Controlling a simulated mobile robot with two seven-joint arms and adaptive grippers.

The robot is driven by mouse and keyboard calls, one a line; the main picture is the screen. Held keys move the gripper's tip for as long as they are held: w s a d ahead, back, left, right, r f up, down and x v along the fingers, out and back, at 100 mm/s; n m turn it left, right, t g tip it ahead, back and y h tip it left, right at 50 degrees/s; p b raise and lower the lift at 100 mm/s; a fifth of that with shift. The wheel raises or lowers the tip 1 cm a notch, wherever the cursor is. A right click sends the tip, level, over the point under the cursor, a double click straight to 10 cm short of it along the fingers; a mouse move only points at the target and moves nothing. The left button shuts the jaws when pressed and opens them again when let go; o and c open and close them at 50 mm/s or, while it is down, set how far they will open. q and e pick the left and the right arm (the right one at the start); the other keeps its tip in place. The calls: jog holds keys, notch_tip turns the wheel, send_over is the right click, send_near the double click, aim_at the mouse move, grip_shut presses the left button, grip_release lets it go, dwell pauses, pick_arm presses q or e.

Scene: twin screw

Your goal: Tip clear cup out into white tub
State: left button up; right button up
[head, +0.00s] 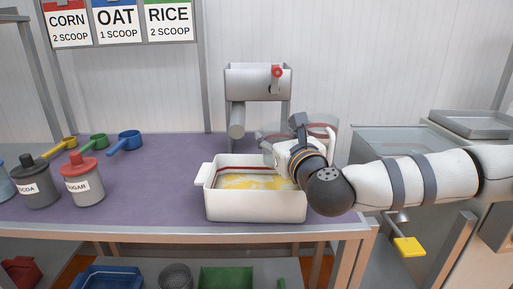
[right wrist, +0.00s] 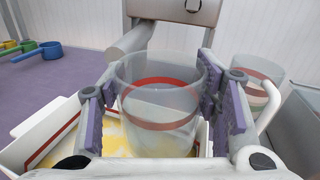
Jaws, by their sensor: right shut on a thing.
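The white tub (head: 256,205) stands at the front edge of the purple table with yellow and whitish material spread inside. It also shows below the cup in the right wrist view (right wrist: 32,146). My right gripper (head: 274,149) is over the tub's back right part. In the right wrist view its purple-padded fingers (right wrist: 160,100) are shut on the sides of the clear cup (right wrist: 160,122), which has a red band. The cup looks empty and is above the tub. In the head view the cup is largely hidden by the gripper. My left gripper is not in view.
A grey-white machine (head: 257,82) with a red knob stands behind the tub. Another clear red-banded vessel (right wrist: 258,84) with a handle is right of the held cup. Colored scoops (head: 125,142) and lidded jars (head: 82,180) stand left; the purple tabletop (head: 160,190) between is clear.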

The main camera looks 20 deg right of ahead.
jog(key=shift+f+m, duration=0.3)
jog(key=shift+m, duration=0.1)
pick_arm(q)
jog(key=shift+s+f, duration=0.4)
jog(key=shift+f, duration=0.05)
pick_arm(e)
jog(key=shift+r, duration=0.1)
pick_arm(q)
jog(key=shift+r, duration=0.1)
pick_arm(e)
jog(key=shift+r, duration=0.2)
notch_tip(320, 180, up, 3)
jog(key=shift+r+p, duration=0.15)
jog(key=shift+p, duration=0.4)
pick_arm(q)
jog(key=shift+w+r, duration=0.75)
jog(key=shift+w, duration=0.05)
pick_arm(e)
jog(key=shift+f, duration=0.3)
jog(key=shift+a, duration=0.15)
